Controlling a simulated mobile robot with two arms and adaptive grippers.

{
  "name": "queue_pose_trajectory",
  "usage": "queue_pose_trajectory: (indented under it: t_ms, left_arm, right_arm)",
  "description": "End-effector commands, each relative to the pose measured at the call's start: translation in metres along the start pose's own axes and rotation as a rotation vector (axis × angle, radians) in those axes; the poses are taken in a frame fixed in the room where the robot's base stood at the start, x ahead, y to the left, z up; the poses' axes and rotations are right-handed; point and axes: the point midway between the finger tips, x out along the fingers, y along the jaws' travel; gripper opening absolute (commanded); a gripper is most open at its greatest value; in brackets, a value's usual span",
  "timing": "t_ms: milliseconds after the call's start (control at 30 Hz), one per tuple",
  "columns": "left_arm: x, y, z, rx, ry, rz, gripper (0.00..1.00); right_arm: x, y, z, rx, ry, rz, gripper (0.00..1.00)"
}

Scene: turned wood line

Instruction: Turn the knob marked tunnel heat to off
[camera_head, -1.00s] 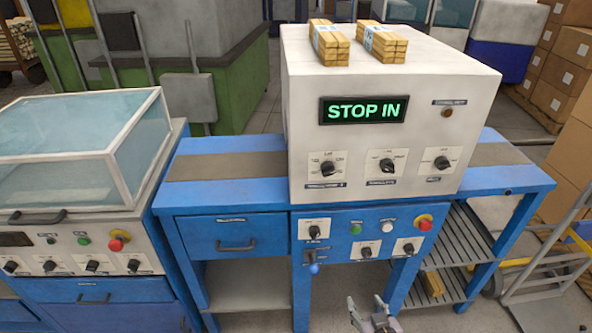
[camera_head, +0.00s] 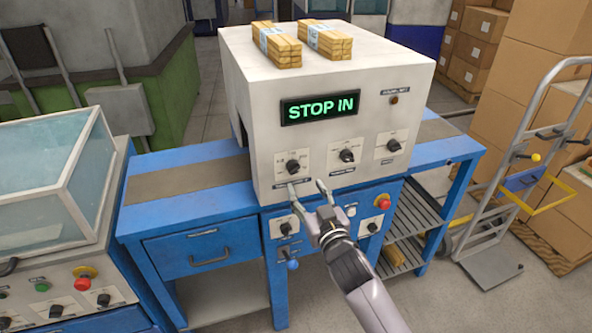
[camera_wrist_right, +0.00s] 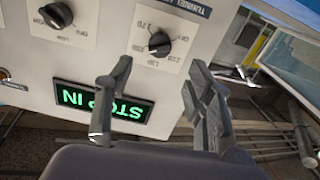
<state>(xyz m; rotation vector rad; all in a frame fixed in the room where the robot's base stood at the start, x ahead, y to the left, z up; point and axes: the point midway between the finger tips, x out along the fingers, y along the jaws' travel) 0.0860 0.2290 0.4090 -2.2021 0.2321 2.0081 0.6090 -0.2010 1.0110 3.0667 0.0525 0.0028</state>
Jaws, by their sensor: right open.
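The tunnel heat knob (camera_head: 293,167) is the leftmost black dial on the white machine's front, below the lit display. It also shows upside down in the right wrist view (camera_wrist_right: 160,43), with a numbered scale, an off mark and a label partly reading "TUNNEL". Its pointer seems turned away from off, but the exact setting is hard to read. My right gripper (camera_head: 307,190) is open and empty, just below the knob in the head view. In the right wrist view its fingers (camera_wrist_right: 158,78) stand apart, with the knob beyond the gap between them, not touched. My left gripper is not in view.
The display (camera_head: 320,107) reads "STOP IN". Two more dials (camera_head: 347,156) (camera_head: 394,145) sit to the right. The lower blue panel has a red button (camera_head: 384,201) and a blue-tipped lever (camera_head: 292,264). Wood bundles (camera_head: 276,45) lie on top. A hand truck (camera_head: 520,170) stands at right.

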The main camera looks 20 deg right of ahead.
Motion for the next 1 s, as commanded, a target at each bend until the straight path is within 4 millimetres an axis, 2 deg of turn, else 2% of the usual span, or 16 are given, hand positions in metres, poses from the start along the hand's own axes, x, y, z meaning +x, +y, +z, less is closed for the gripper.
queue_pose_trajectory:
  t_ms: [33, 200, 400, 600, 833, 1000]
  left_arm:
    - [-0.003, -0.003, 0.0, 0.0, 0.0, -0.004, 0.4]
    - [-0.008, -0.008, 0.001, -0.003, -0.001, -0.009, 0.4]
    - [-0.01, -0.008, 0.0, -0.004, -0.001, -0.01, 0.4]
    - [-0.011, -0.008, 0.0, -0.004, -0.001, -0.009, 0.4]
    - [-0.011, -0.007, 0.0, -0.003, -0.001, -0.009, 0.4]
    - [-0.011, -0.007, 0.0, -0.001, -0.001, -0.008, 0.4]
  right_arm:
    - [0.013, 0.0, -0.003, 0.0, 0.001, 0.0, 0.49]
    - [0.046, 0.0, -0.002, 0.0, 0.0, 0.0, 0.49]
    - [0.072, 0.0, 0.0, -0.001, -0.001, 0.0, 0.49]
    - [0.081, 0.0, 0.0, 0.0, -0.001, 0.0, 0.49]
    - [0.081, 0.0, 0.001, 0.0, -0.001, 0.0, 0.49]
    - [0.081, 0.0, 0.001, 0.0, -0.001, 0.0, 0.39]
